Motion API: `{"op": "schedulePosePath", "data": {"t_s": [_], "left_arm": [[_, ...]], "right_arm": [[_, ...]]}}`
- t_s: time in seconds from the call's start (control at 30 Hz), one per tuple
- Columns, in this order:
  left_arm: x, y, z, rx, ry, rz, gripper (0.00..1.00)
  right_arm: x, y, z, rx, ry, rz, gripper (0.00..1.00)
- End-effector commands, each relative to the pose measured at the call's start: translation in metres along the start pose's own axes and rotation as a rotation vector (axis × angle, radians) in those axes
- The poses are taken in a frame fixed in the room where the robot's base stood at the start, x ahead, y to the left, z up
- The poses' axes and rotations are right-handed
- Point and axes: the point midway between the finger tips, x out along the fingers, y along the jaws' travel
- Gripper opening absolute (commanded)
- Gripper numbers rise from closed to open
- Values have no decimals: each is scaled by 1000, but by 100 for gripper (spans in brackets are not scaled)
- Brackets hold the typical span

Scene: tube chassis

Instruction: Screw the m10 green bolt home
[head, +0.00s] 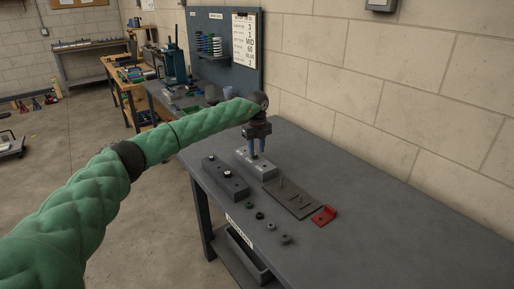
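My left gripper (259,153) points straight down over a light grey block (267,172) near the wall side of the table. A small green piece (254,157), seemingly the green bolt's head, shows at the fingertips, at the top of the block. I cannot tell whether the fingers grip it or only stand around it, nor how deep it sits. My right gripper is out of view.
On the table (350,238) are a dark block (225,180) with pale bolt heads, a dark plate (291,198) with upright pins, a red bracket (324,215) and several loose nuts (259,215). The table's right part is clear. A wall stands behind it.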

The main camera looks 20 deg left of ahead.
Motion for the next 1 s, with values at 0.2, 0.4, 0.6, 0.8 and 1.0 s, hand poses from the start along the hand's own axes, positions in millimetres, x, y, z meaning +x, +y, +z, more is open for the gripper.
{"op": "schedulePosePath", "data": {"t_s": [0.2,0.4,0.6,0.8,1.0], "left_arm": [[-3,0,0,-224,1,0,32],[-3,0,0,-423,0,0,32],[-2,0,0,-513,0,0,32],[-3,0,0,-656,1,1,32],[-4,0,0,-866,0,0,32]], "right_arm": [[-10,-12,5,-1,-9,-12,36],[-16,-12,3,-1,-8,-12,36],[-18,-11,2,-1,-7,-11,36],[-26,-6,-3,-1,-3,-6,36],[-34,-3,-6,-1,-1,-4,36]]}}
